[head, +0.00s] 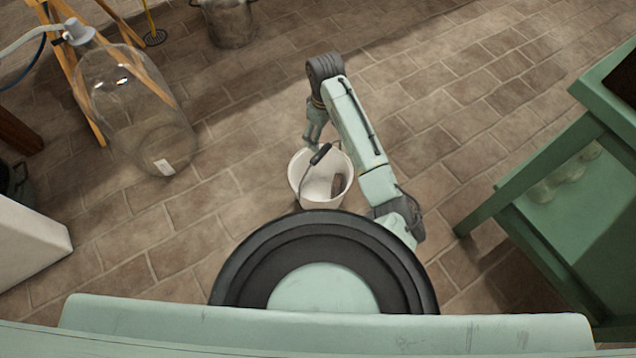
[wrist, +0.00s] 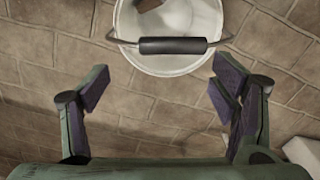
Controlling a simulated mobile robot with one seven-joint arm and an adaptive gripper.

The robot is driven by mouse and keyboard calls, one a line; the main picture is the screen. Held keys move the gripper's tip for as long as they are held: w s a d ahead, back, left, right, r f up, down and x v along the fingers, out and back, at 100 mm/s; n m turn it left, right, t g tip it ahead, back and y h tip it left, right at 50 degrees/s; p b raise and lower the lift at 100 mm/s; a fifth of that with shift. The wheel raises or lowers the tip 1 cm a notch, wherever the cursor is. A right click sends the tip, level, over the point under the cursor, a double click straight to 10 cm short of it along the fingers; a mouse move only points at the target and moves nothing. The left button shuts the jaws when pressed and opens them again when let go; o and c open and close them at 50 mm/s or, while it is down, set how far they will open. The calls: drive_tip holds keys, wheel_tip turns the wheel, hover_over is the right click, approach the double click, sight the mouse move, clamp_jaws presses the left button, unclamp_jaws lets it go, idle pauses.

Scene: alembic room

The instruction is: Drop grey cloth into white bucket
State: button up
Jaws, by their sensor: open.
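The white bucket (head: 308,192) stands upright on the tiled floor in front of my base, with its dark-gripped handle (head: 320,154) raised across the opening. It also shows at the top of the wrist view (wrist: 165,64), partly cut off by the frame edge. A brown item (head: 338,181) is inside it. A pale grey-white patch (wrist: 193,16) also shows inside; I cannot tell whether it is the grey cloth or the bucket wall. I see no grey cloth clearly elsewhere. My gripper (wrist: 160,92) is open and empty, beside the bucket and apart from it.
A green table (head: 545,165) is at the right, and a metal pot (head: 230,22) is at the back. A white block (head: 30,240) is at the left edge. Floor around the bucket is mostly clear.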

drive_tip(key=shift+r, duration=0.1)
wheel_tip(320, 180, up, 12)
idle(0.5)
